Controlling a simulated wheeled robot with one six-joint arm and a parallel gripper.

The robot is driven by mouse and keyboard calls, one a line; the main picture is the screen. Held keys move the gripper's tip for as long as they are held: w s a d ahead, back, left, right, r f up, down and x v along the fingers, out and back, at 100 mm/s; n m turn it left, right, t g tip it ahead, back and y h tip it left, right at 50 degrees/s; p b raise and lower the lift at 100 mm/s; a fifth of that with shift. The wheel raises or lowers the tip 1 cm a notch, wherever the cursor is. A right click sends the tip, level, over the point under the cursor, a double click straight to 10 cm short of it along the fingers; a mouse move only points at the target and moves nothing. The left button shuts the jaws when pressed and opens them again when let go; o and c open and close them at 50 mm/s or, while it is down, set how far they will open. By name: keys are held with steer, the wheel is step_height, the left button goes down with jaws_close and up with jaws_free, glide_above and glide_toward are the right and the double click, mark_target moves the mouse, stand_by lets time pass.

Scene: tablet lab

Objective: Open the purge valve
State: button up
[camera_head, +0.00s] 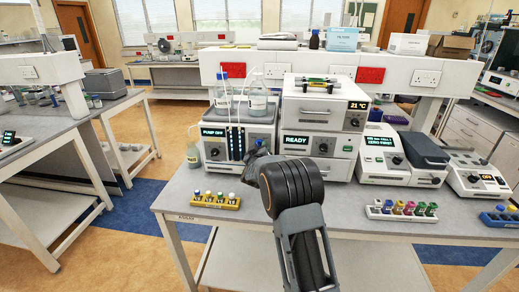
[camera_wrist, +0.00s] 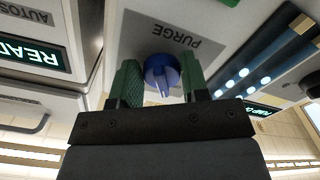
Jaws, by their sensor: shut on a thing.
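The purge valve is a blue knob (camera_wrist: 162,76) on a pale panel printed "PURGE", seen upside down in the wrist view. My gripper (camera_wrist: 161,84) has its two green fingers on either side of the knob and is shut on it. In the head view my gripper (camera_head: 258,149) is at the right front of the pump unit (camera_head: 214,152), and my arm hides the knob there. The pump's display (camera_head: 213,132) reads "PUMP OFF".
Bottles (camera_head: 257,102) with tubing stand on the pump. A unit reading "READY" (camera_head: 317,145) stands close on the right, below one showing 21 °C. A yellow vial rack (camera_head: 215,202) lies in front on the bench. A white vial rack (camera_head: 402,213) is further right.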

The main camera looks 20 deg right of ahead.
steer(key=shift+d+n, duration=0.1)
steer(key=shift+n, duration=1.2)
steer(key=shift+n+p, duration=0.3)
steer(key=o, duration=0.9)
steer(key=shift+c, duration=0.2)
steer(key=shift+r, duration=0.1)
steer(key=shift+s, duration=0.1)
steer(key=b+v, duration=0.2)
steer(key=v, duration=1.1)
steer(key=shift+s+a+b, duration=0.25)
steer(key=shift+s+b, duration=0.05)
steer(key=shift+b, duration=0.1)
